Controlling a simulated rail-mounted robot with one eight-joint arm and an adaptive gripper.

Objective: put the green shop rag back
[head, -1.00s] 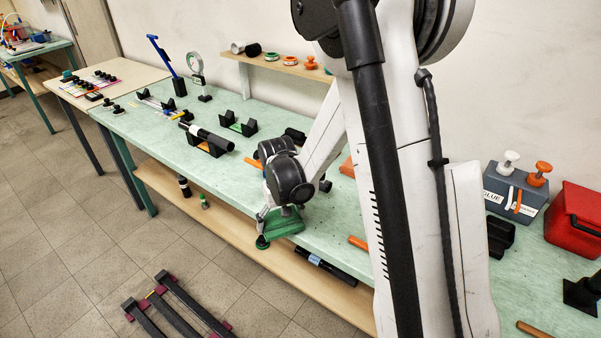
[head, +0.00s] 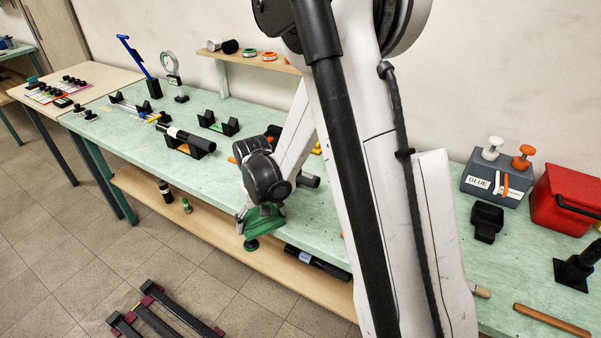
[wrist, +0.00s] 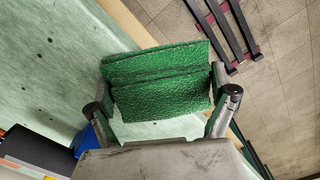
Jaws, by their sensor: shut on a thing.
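The green shop rag (wrist: 160,85) is folded and fills the space between the two fingers of my gripper (wrist: 162,98) in the wrist view. In the head view the rag (head: 262,224) hangs at the front edge of the green workbench (head: 140,139), below my gripper (head: 258,212). My gripper is shut on it. A small round green piece shows just below the rag at the edge; I cannot tell whether it is part of the rag. Whether the rag touches the bench top is hard to tell.
A wooden lower shelf (head: 205,229) under the bench holds a dark tube (head: 318,263) and small bottles. On the bench right stand a glue box (head: 495,182), a red bin (head: 566,203) and a black holder (head: 487,220). A dark frame (head: 165,315) lies on the floor.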

